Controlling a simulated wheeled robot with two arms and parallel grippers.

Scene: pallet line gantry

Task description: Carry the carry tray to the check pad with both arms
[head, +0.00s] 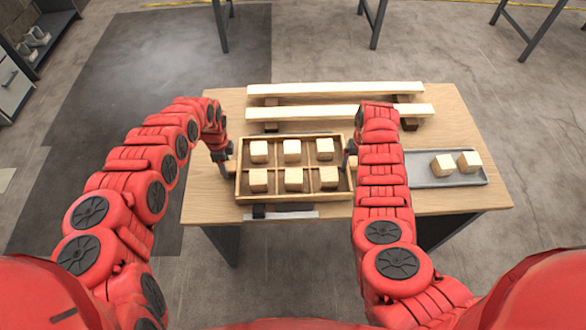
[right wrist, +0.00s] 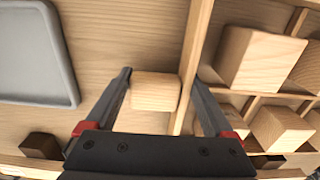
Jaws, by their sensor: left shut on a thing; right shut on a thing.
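The carry tray (head: 295,198) is a wooden frame with compartments, and several pale wooden blocks stand in them. It looks level over the middle of the table; whether it touches what is below is hard to tell. My left gripper (head: 222,158) is shut on the tray's left handle. My right gripper (head: 350,157) is shut on the right handle (right wrist: 155,92), which shows between its fingers in the right wrist view. A grey flat piece (head: 292,216), possibly the check pad, shows at the tray's front edge, mostly hidden by the tray.
The wooden table (head: 465,130) carries two long pale beams (head: 340,89) on dark blocks behind the tray. A grey shallow tray (head: 425,177) with two blocks (head: 443,165) lies at the right. Bare table lies left of the carry tray.

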